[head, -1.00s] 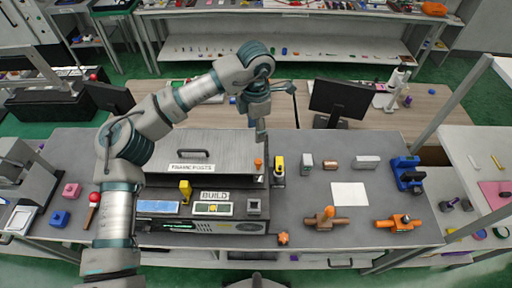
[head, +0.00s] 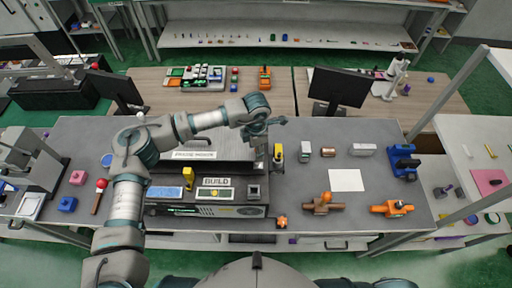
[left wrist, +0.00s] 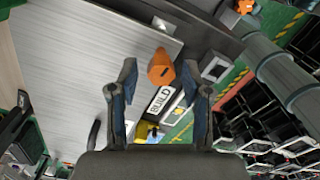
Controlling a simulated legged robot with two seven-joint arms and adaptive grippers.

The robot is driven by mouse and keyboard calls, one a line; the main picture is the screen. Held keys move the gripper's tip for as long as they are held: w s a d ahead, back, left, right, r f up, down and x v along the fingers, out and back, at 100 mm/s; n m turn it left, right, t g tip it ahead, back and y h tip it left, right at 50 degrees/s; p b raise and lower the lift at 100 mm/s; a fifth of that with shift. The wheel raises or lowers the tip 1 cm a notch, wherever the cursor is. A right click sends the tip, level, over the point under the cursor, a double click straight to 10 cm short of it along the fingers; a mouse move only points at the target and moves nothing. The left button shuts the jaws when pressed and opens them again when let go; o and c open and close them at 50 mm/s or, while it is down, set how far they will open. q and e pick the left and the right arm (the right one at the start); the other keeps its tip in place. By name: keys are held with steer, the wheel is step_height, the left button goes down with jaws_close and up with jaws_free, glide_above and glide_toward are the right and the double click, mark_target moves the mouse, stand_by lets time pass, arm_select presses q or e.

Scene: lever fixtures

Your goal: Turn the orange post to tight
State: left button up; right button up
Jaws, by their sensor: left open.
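The orange post (left wrist: 161,68) shows in the left wrist view as a short block with a dark mark on one face. It stands on the grey metal box (head: 165,210) beside the BUILD label (head: 216,182). My left gripper (head: 264,152) points down over the right end of the box. In the left wrist view its two fingers are apart, one on each side of the post, with gaps showing. I cannot tell how deep the post sits between them. In the head view the gripper hides the post. My right gripper is not in view.
A square grey socket (head: 254,191) and a yellow lever (head: 188,175) are on the box. A brown pipe valve (head: 323,204), an orange valve (head: 391,208) and a white sheet (head: 347,180) lie to the right.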

arm_select(q)
steer(key=shift+d+f, duration=0.2)
steer(key=shift+f, duration=0.25)
jaws_close()
steer(key=shift+a, duration=0.1)
